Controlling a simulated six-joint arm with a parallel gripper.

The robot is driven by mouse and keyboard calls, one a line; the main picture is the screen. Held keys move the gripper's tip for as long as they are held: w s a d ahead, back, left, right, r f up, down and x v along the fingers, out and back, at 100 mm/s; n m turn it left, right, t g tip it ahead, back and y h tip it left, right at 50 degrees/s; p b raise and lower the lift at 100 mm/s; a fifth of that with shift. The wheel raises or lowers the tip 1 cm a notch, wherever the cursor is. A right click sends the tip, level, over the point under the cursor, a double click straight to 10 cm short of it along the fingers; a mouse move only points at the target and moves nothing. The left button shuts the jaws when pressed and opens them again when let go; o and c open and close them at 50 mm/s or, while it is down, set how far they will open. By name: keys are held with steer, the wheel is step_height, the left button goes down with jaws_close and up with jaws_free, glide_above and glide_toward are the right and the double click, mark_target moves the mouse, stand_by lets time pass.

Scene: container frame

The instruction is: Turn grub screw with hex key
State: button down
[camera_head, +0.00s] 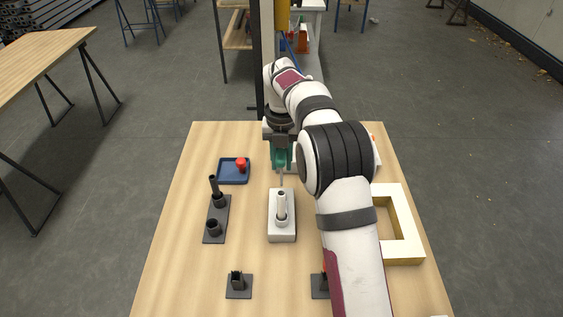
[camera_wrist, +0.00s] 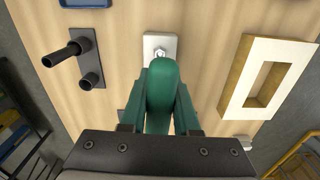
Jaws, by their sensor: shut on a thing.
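My gripper (camera_head: 281,143) is shut on the green handle (camera_head: 281,157) of the hex key and holds it upright above the table. The key's thin grey shaft (camera_head: 281,178) points down from the handle. In the wrist view the green handle (camera_wrist: 163,85) fills the space between my fingers (camera_wrist: 160,118) and hides the shaft. A white block (camera_head: 281,232) with an upright pale post (camera_head: 281,207) stands in front of the key. The block also shows in the wrist view (camera_wrist: 150,42), with a small metallic round part on it. The grub screw and any contact with the key tip cannot be made out.
A dark holder (camera_head: 216,226) with two posts stands left of the block. A blue tray (camera_head: 222,180) holding a red piece (camera_head: 241,163) lies behind it. A white-and-yellow frame (camera_head: 408,251) lies right. Small dark stands (camera_head: 238,288) are in front. My arm hides part of the right side.

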steer(key=shift+r+n, duration=0.65)
steer(key=shift+n, duration=0.35)
steer(key=shift+s+r+n, duration=0.1)
steer(key=shift+r+n, duration=0.25)
steer(key=shift+n, duration=0.75)
steer(key=n, duration=0.6)
steer(key=shift+s+a+n, duration=0.1)
steer(key=shift+a+n, duration=0.05)
steer(key=shift+n, duration=0.15)
steer(key=n, duration=0.6)
steer(key=shift+s+f+n, duration=0.1)
steer(key=shift+f+n, duration=0.1)
steer(key=shift+n, duration=0.4)
steer(key=shift+f, duration=2.5)
steer(key=shift+f, duration=0.75)
